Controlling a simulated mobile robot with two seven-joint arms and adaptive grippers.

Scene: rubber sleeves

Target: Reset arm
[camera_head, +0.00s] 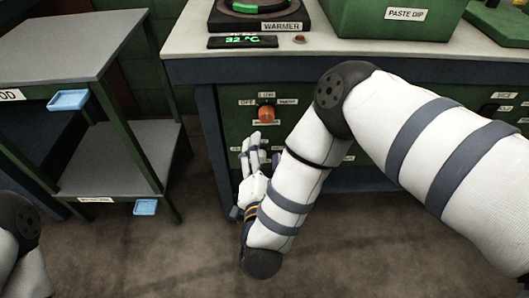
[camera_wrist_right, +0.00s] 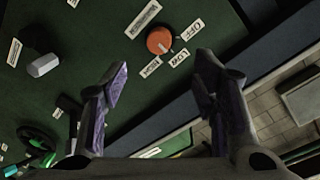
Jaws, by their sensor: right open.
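My right arm reaches down in front of the green cabinet in the head view, its elbow near the worktop edge. My right gripper (camera_wrist_right: 165,82) is open and empty in the right wrist view, its purple-padded fingers spread apart. It faces the green panel. An orange knob (camera_head: 266,112) with OFF and LOW labels is on that panel, above the gripper in the head view. The knob also shows in the wrist view (camera_wrist_right: 160,41), beyond the fingertips and apart from them. Only a link of my left arm (camera_head: 20,235) shows at the lower left; its gripper is out of view.
The worktop (camera_head: 185,38) carries a warmer (camera_head: 262,16), a display (camera_head: 243,42) reading about 32 °C and a green PASTE DIP container (camera_head: 390,22). A shelved stand (camera_head: 70,45) with blue pulls is at left. Bare floor (camera_head: 150,250) lies in front.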

